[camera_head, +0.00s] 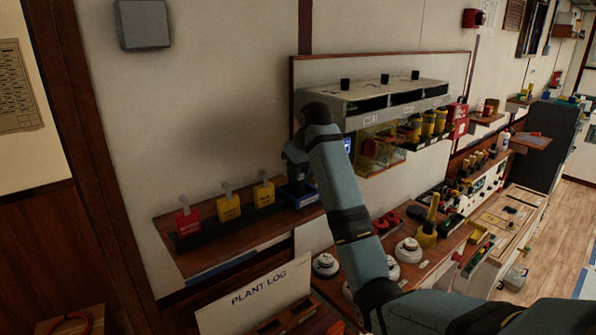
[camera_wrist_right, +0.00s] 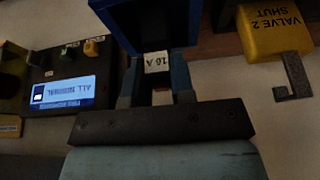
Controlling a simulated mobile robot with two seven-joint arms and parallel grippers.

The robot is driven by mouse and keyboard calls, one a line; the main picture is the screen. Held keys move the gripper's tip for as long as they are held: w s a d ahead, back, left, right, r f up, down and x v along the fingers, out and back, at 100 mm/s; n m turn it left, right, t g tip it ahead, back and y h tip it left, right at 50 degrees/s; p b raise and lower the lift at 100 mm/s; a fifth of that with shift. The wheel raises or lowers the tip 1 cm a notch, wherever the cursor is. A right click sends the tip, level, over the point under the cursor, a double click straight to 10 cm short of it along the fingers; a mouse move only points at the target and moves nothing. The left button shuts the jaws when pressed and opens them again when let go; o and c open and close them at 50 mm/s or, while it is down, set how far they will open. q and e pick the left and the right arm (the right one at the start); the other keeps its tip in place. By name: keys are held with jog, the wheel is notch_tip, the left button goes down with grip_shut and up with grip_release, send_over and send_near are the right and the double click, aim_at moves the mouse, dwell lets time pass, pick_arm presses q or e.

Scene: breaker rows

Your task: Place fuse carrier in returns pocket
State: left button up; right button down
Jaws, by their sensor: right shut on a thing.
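My right gripper (camera_head: 297,178) is at the blue returns pocket (camera_head: 303,200) at the right end of the wooden shelf. In the right wrist view its two fingers (camera_wrist_right: 157,82) are shut on the fuse carrier, whose pale face marked "16 A" (camera_wrist_right: 157,62) shows between them. The carrier is at the mouth of the blue pocket (camera_wrist_right: 150,22), overlapping it in the picture. I cannot tell whether it touches the pocket floor. In the head view the gripper and arm hide the carrier. My left gripper is out of view.
Red and yellow padlock-like tags (camera_head: 229,207) stand in a dark rack left of the pocket; a yellow "VALVE 2 SHUT" tag (camera_wrist_right: 275,30) is close by. A lit display panel (camera_wrist_right: 65,92) is on the other side. The grey cabinet (camera_head: 375,95) overhangs nearby.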

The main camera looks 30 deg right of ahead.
jog(key=shift+f, duration=0.1)
jog(key=c, duration=1)
grip_release()
jog(key=shift+s+d+r, duration=0.1)
jog(key=shift+d+r, duration=0.05)
jog(key=shift+r, duration=0.4)
jog(key=shift+s+r, duration=0.35)
jog(key=shift+r, duration=0.3)
jog(key=v, duration=0.9)
jog(key=shift+s+r, duration=0.1)
jog(key=shift+r, duration=0.2)
